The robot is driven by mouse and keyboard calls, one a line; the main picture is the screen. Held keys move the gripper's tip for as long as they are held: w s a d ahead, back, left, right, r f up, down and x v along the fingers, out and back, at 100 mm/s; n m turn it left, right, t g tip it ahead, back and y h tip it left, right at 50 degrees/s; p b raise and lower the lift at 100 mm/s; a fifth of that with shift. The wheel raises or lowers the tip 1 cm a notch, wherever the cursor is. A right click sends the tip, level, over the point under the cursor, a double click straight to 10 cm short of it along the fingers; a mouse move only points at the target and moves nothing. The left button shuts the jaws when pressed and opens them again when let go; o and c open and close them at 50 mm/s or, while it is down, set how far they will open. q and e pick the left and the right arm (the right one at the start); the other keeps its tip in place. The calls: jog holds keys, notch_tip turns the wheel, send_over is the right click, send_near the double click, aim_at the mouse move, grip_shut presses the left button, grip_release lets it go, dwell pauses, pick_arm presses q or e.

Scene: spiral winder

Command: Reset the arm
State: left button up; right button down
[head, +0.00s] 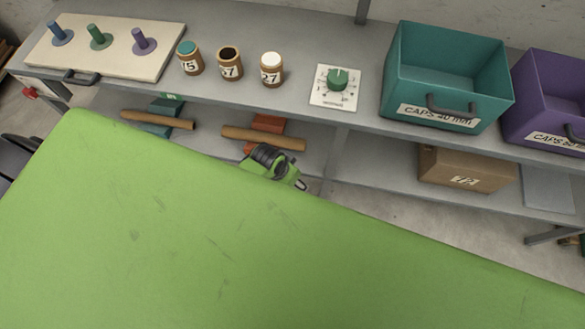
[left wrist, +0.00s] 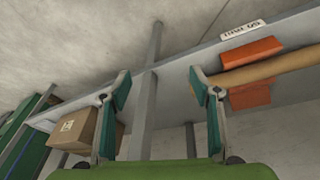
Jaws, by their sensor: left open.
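My left gripper (left wrist: 160,92) is open and empty in the left wrist view, its two green-padded fingers spread wide apart. Behind them are a grey shelf post and the shelf edge, at a distance. In the head view a small green and black part of my arm, with a grey tip (head: 301,184), shows in front of the lower shelf. The rest of that arm is hidden behind a large green surface close to the camera. My right gripper is in neither view.
The grey bench (head: 300,108) holds a peg board (head: 110,62), several jars, a dial (head: 337,80), a teal bin (head: 445,75) and a purple bin (head: 550,100). Below are brown rolls (head: 265,138) on brackets and a cardboard box (head: 467,169), also in the wrist view (left wrist: 73,128).

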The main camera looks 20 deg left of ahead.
pick_arm(q)
jog(key=s+a+f+y, duration=0.1)
jog(key=s+a+f, duration=0.1)
jog(key=s+f, duration=0.45)
jog(key=s+a+f, duration=0.3)
jog(key=s+f, duration=0.3)
jog(key=f, duration=0.1)
jog(key=s+a+f+g, duration=0.1)
jog(key=s+f, duration=0.3)
jog(key=s, duration=0.5)
jog(key=s+a+f, duration=0.3)
jog(key=s, duration=0.7)
jog(key=shift+s+f+n+g+y, duration=0.2)
jog(key=shift+f+n+g+y, duration=0.1)
jog(key=shift+f+g, duration=0.1)
